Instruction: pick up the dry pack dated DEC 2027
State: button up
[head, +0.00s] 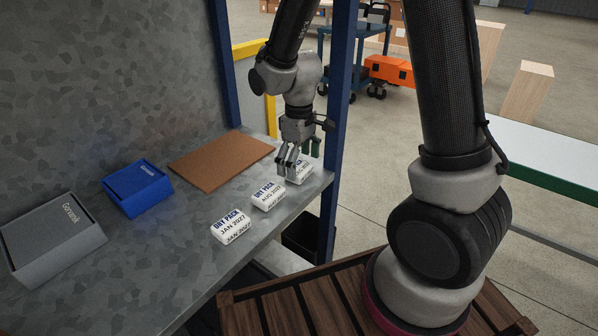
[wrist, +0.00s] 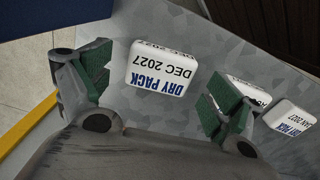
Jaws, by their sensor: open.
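Three white dry packs lie in a row on the grey metal shelf. The pack dated DEC 2027 (wrist: 161,69) lies between my open fingers in the wrist view, with its label readable; in the head view (head: 300,172) my gripper partly covers it. My gripper (head: 299,165) is open and empty, just over this pack; its green-padded fingers also show in the wrist view (wrist: 155,95). The pack dated AUG 2027 (head: 267,196) lies beside it, and the pack dated JAN 2027 (head: 231,226) lies nearest in the row; that one also shows at right in the wrist view (wrist: 290,118).
A brown board (head: 222,160), a blue box (head: 137,188) and a grey bin (head: 52,240) stand on the shelf (head: 150,260) left of the packs. A blue post (head: 339,110) rises close beside my gripper. The shelf's edge runs just right of the packs.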

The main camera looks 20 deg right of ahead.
jog(key=shift+f, duration=0.4)
jog(key=c, duration=1.1)
